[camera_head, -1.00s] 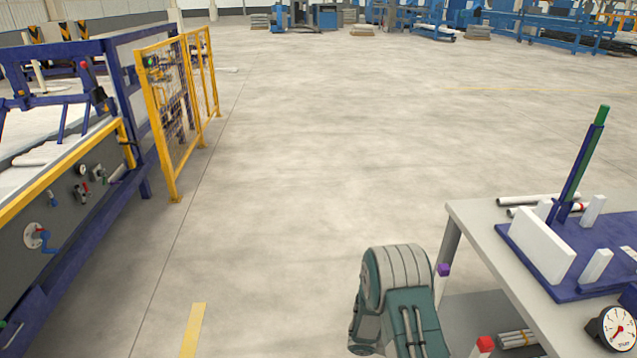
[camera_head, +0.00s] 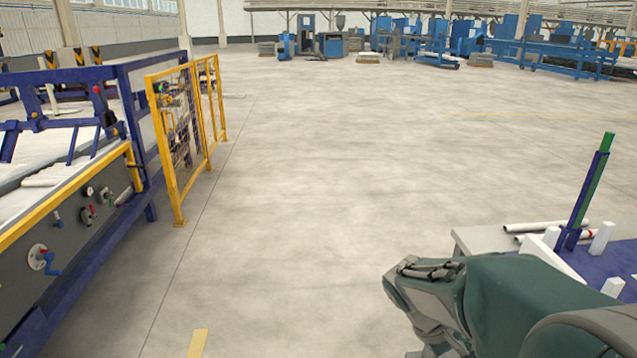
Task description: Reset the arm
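My arm shows at the lower right as green and grey links, in front of the table. My gripper cannot be made out for certain; only thick links and a joint show. The arm covers much of the table (camera_head: 478,238) and part of the blue stacking base (camera_head: 612,260) on it. A slim green and blue upright (camera_head: 588,190) stands on the base beside white blocks (camera_head: 603,238).
White pipes (camera_head: 535,227) lie at the table's far edge. A blue machine with a grey control panel (camera_head: 75,225) and a yellow mesh fence (camera_head: 178,150) stand at left. The floor (camera_head: 330,180) between is clear. Blue machines line the far wall.

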